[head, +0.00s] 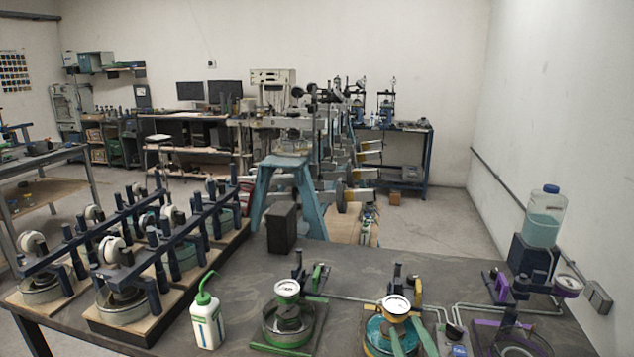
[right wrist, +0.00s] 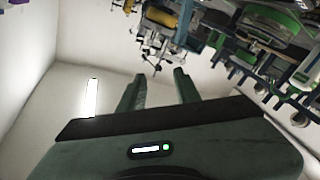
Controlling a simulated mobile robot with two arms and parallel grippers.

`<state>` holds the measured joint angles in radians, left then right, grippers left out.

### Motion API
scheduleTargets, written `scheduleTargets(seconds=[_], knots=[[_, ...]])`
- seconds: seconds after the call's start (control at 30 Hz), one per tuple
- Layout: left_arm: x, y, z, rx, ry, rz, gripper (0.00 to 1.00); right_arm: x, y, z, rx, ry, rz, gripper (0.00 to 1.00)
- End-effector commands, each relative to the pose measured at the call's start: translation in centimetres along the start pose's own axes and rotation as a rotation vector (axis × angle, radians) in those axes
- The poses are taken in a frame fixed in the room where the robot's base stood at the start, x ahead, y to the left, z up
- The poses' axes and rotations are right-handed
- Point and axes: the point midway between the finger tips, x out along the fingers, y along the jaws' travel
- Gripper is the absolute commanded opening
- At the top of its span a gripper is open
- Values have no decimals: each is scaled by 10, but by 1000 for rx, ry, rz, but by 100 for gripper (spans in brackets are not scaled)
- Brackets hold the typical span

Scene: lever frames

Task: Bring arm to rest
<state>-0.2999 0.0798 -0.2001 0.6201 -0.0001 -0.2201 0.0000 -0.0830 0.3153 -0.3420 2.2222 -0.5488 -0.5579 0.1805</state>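My right gripper (head: 406,326) shows at the bottom of the head view, with its two teal fingers reaching up in front of the yellow-and-teal gauge device (head: 397,305). The fingers partly cover the lower part of that device; I cannot tell whether they touch it. In the right wrist view the gripper (right wrist: 159,76) has its green fingers apart, with nothing between them. The wrist view looks across the room at a slant, with equipment at its upper right. My left gripper is not in view.
On the dark table (head: 240,285) stand a green gauge device (head: 287,325), a purple device (head: 510,335), a white bottle with green cap (head: 206,318), a black block (head: 282,228) and racks of ring-shaped instruments (head: 120,285) at left. A water jug (head: 543,220) stands at right.

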Motion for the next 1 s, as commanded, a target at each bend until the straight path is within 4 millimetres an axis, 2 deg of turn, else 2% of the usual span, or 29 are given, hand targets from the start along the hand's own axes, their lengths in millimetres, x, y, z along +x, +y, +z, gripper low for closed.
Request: scheduleTargets(seconds=[0.03,0.1,0.2,0.3,0.5,0.73,0.77,1.0], knots=[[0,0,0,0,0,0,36,-18,-6,36,67,-149,-12,33],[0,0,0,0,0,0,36,-46,-16,81,142,-344,-39,33],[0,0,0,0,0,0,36,-94,-36,130,226,-590,-96,33],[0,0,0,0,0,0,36,-138,-54,160,284,-775,-158,33],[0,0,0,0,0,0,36,-212,-82,188,356,-1033,-270,33],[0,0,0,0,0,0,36,-285,-104,195,413,-1255,-397,33],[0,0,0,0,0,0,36,-290,-108,199,416,-1274,-409,33],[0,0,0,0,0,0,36,-276,-146,259,407,-1291,-416,33]])
